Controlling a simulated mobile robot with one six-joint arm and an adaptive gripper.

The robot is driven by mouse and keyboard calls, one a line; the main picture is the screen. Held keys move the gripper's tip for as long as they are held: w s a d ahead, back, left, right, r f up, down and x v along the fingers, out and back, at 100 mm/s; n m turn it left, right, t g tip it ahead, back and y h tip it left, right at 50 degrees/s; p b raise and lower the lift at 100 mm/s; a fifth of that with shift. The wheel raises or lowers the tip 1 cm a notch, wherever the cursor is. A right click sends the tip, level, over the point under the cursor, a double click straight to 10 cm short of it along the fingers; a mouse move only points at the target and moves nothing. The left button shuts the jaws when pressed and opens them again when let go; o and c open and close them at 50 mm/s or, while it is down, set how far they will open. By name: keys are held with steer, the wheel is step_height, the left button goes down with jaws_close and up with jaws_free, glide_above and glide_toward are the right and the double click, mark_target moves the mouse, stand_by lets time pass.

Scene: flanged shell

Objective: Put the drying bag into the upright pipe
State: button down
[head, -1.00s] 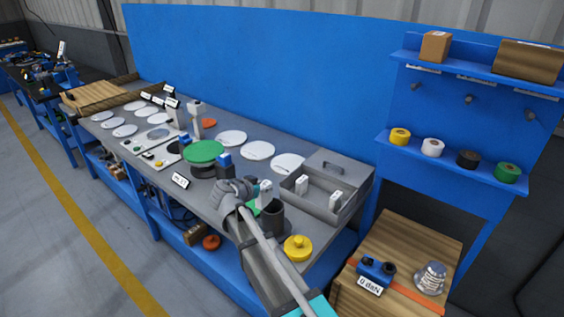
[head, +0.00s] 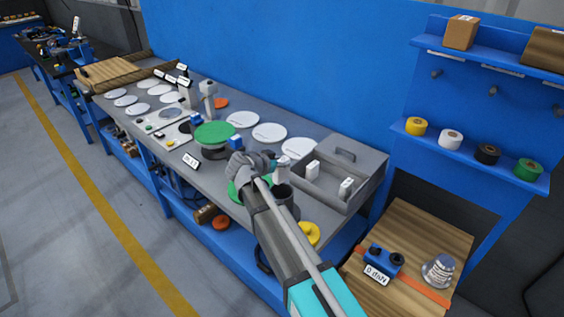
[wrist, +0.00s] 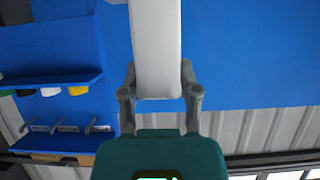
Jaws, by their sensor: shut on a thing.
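My gripper (wrist: 158,80) is shut on a long white drying bag (wrist: 157,45), with one finger on each side of it in the wrist view. In the head view my gripper shows above the bench, and the bag (head: 281,174) is partly hidden by it. The upright pipe (head: 285,200) is a dark open cylinder standing on the bench, just below the held bag and partly behind my arm. I cannot tell whether the bag's lower end is above the pipe's mouth or inside it.
The grey tray (head: 362,178) stands close right of the pipe. A yellow knobbed cap (head: 310,232) lies in front of it. A green disc (head: 236,189) is left of the pipe, and a green-topped flange (head: 214,133) stands further left. White discs (head: 270,133) lie behind.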

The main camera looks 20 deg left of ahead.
mark_target(281, 182)
steer(key=shift+f+b, duration=4.3)
steer(key=shift+f, duration=0.1)
steer(key=shift+c, duration=1.3)
jaws_free()
steer(key=shift+r, duration=0.15)
